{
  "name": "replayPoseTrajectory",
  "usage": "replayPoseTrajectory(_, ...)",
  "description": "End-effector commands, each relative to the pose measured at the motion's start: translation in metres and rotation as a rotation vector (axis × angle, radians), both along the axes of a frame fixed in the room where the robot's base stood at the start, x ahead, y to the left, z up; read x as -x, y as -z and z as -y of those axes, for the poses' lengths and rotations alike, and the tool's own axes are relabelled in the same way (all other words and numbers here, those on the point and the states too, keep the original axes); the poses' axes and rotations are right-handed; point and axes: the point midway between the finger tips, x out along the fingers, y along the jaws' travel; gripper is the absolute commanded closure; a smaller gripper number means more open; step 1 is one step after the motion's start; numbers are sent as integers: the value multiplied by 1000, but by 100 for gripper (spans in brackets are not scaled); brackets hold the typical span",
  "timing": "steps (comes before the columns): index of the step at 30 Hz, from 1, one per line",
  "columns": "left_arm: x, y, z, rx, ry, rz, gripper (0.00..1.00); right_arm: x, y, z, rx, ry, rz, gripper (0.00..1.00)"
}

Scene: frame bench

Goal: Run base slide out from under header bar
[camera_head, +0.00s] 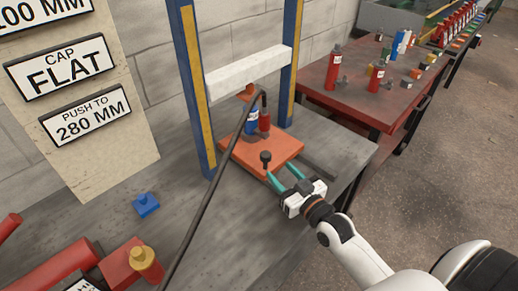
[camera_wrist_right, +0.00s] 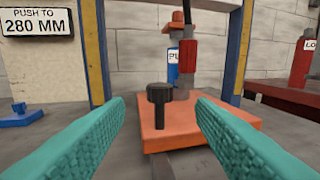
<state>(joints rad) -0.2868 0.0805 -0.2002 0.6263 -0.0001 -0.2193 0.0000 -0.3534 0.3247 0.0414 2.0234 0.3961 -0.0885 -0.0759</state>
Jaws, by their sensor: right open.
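The base slide (camera_head: 285,147) is an orange plate on the grey bench, with its rear part below the white header bar (camera_head: 248,72). A black knob (camera_head: 266,157) stands upright near its front edge. A blue labelled cylinder (camera_head: 251,122) and a red cylinder (camera_head: 264,121) stand on the plate near the bar. My right gripper (camera_head: 283,174) is open and empty in front of the knob. In the right wrist view the knob (camera_wrist_right: 160,98) shows centred between the teal fingers, apart from both and seemingly beyond their tips. My left gripper is not in view.
Blue and yellow posts (camera_head: 197,90) carry the bar. A dark hose (camera_head: 213,190) runs from the red cylinder across the bench's front. A blue block (camera_head: 146,204) and red parts (camera_head: 122,264) lie left. A red table (camera_head: 350,95) with bottles stands back right.

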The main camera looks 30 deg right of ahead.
Motion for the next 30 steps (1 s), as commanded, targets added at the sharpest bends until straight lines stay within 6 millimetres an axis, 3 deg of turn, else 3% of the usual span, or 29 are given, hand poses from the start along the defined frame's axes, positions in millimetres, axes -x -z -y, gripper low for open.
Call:
replayPoseTrajectory(6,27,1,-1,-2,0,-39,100,-45,-2,-5,-1,0,3,50)
replayPoseTrajectory(15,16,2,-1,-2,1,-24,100,-92,0,-10,-1,1,1,50)
replayPoseTrajectory(28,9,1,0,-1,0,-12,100,-102,0,-11,0,1,-1,50)
replayPoseTrajectory(30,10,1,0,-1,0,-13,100,-102,0,-11,0,1,-1,60)
